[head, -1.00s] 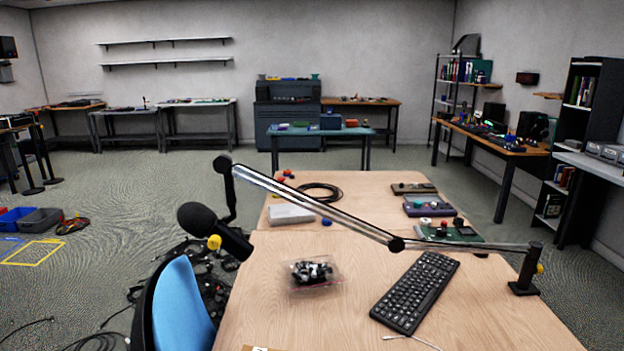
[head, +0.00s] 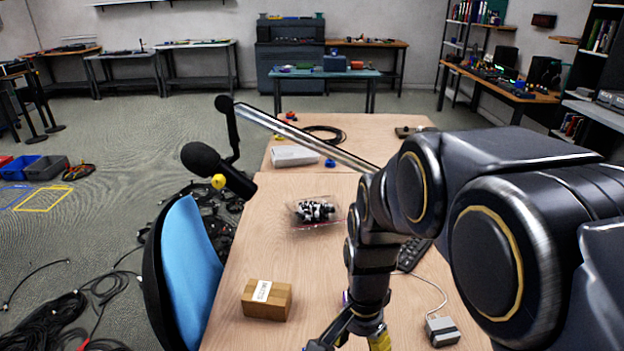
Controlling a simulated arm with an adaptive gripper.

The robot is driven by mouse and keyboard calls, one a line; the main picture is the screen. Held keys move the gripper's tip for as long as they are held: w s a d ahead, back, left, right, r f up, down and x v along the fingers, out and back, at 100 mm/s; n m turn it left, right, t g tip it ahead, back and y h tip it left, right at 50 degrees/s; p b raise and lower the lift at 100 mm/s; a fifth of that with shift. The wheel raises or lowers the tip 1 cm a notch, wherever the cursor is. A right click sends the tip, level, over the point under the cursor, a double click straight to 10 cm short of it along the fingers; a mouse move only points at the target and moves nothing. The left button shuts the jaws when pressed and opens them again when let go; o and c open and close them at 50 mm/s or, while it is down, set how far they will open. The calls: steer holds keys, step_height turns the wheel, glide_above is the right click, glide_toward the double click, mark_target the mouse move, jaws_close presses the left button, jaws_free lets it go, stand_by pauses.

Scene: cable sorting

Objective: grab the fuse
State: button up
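I cannot make out a fuse for certain. A clear plastic bag (head: 315,212) of small black and white pieces lies on the wooden desk (head: 240,250); the pieces are too small to identify. My gripper (head: 350,343) is at the bottom edge of the head view, in front of the bag and to the right of a cardboard box. Its fingertips are cut off by the frame, so its opening and anything between its fingers are hidden. My arm covers much of the right side of the desk.
A cardboard box (head: 267,299) stands near the desk's front left. A grey adapter (head: 442,331) with a white cable lies right of my gripper. A microphone (head: 217,170) on a boom arm hangs over the desk's left edge. A blue chair (head: 190,270) stands left.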

steer(key=w+a+f+m, duration=0.2)
steer(key=w+f+m, duration=0.1)
steer(key=w+f, duration=0.1)
steer(key=w+a+f+m, duration=0.3)
steer(key=f, duration=0.3)
steer(key=w+a+f+m+t, duration=0.1)
steer(key=w+a+f+m, duration=0.2)
steer(key=f, duration=0.3)
steer(key=shift+w, duration=0.8)
steer(key=shift+w+a+f, duration=0.1)
steer(key=shift+a+f, duration=0.05)
steer(key=shift+f, duration=1)
step_height(320, 180, down, 6)
steer(key=shift+w+f, duration=0.1)
jaws_close()
